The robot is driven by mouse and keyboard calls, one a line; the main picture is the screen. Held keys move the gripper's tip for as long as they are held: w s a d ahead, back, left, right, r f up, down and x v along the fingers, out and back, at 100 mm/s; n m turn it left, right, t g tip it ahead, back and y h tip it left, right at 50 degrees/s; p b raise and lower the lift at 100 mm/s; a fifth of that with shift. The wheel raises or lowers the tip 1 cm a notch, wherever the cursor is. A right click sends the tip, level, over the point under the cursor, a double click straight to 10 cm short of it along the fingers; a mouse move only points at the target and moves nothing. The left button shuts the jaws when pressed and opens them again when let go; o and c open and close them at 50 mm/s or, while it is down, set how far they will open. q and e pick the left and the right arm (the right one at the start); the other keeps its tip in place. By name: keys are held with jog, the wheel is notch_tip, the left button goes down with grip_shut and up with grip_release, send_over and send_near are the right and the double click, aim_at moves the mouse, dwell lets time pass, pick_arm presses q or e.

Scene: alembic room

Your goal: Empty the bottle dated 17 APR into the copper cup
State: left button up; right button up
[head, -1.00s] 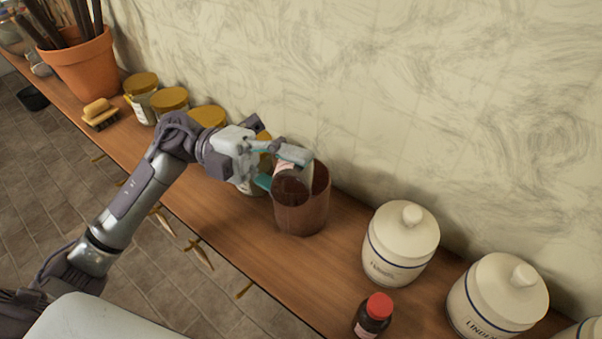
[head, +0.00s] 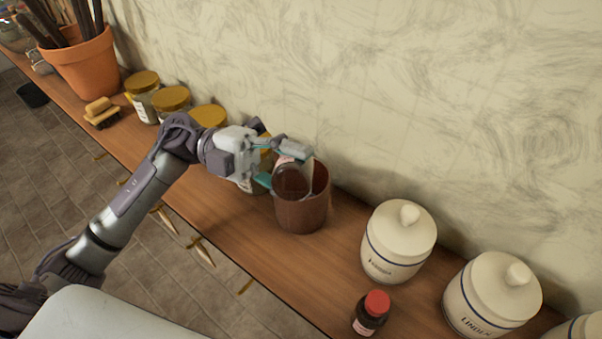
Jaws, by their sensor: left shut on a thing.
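The copper cup (head: 303,216), brownish-red, stands upright on the wooden shelf. My left gripper (head: 279,166) is at the cup's rim, shut on a dark bottle (head: 292,182) with a pale label. The bottle is tilted, with its lower part over or inside the cup's mouth; its neck and any flow are hidden. The date on its label cannot be read. A second dark bottle (head: 371,314) with a red cap stands upright near the shelf's front edge; its label is too small to read. My right gripper is not in view.
White lidded jars (head: 399,242) marked with lettering stand right of the cup. Several yellow-lidded jars (head: 172,101), a brush (head: 101,113) and a terracotta pot (head: 84,66) stand to the left. The wall is close behind. Bare shelf (head: 262,238) lies in front of the cup.

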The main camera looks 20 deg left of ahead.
pick_arm(q)
jog(key=shift+s+f+m+b, duration=0.1)
jog(key=shift+f+m+b, duration=0.4)
jog(key=shift+b, duration=0.4)
jog(key=shift+s+f+m+y+b, duration=0.15)
jog(key=shift+m+y+b, duration=0.35)
jog(key=shift+m+b, duration=0.25)
